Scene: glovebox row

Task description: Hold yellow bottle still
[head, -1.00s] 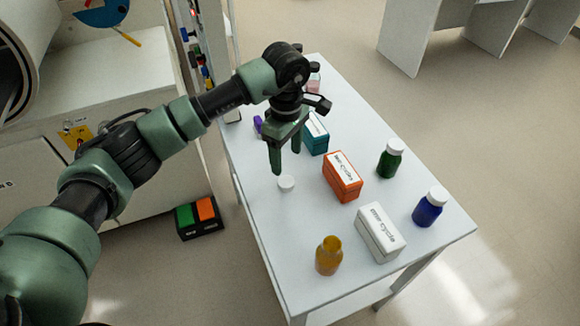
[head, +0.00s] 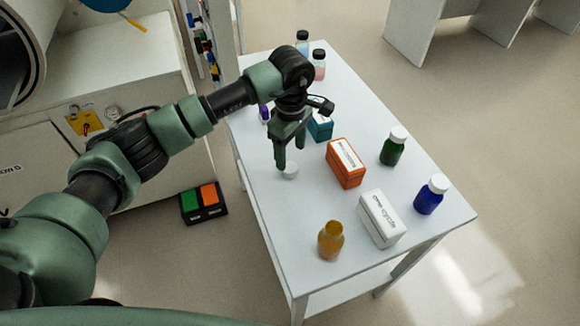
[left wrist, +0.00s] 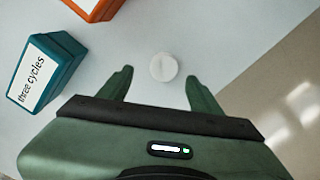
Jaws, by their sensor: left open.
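The yellow bottle (head: 330,240) stands upright and without a cap near the front left corner of the white table. A white cap (head: 290,171) lies flat on the table, farther back along the left side. My left gripper (head: 290,162) is open and empty just above and beside the cap, pointing down, well apart from the yellow bottle. In the left wrist view the cap (left wrist: 163,67) shows ahead of the gap between the two fingertips (left wrist: 160,82). The yellow bottle is outside the left wrist view. My right gripper does not show.
An orange box (head: 346,166), a white box (head: 381,220) and a teal box (head: 320,128) stand on the table (head: 285,235). Green (head: 393,148) and blue (head: 430,196) bottles stand at the right. The surface between cap and yellow bottle is clear.

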